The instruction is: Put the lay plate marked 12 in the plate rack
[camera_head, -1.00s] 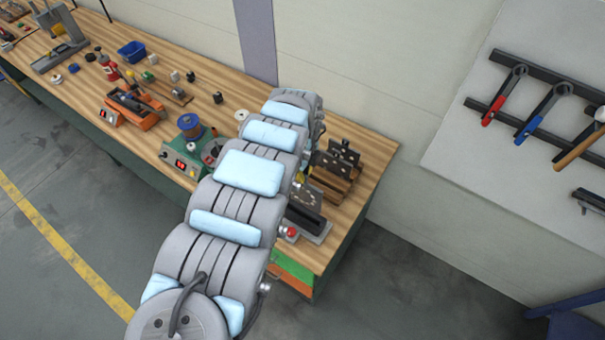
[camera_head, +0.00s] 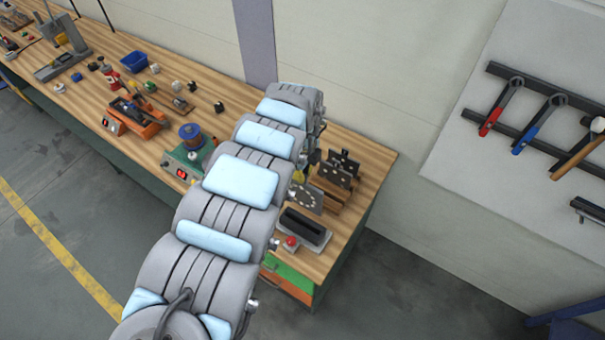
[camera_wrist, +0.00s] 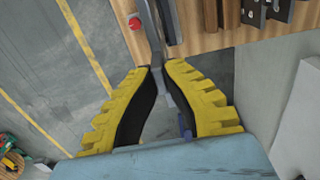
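A grey lay plate (camera_head: 306,197) with a ring of holes stands out beside the end of my arm in the head view. In the wrist view the plate (camera_wrist: 156,35) shows edge-on as a grey strip between my yellow fingertips. My gripper (camera_wrist: 163,66) appears shut on it; the head view hides the fingers behind my arm. No number is legible. The wooden plate rack (camera_head: 333,196) is just right of and behind the plate, with dark plates in it. Its slats (camera_wrist: 210,14) show at the top right of the wrist view.
A black slotted block (camera_head: 304,222) on a grey base, with a red button (camera_head: 291,242), stands in front of the held plate. A green device with a spool (camera_head: 191,134) is left of my arm. Bare bench lies at the right end, near the wall.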

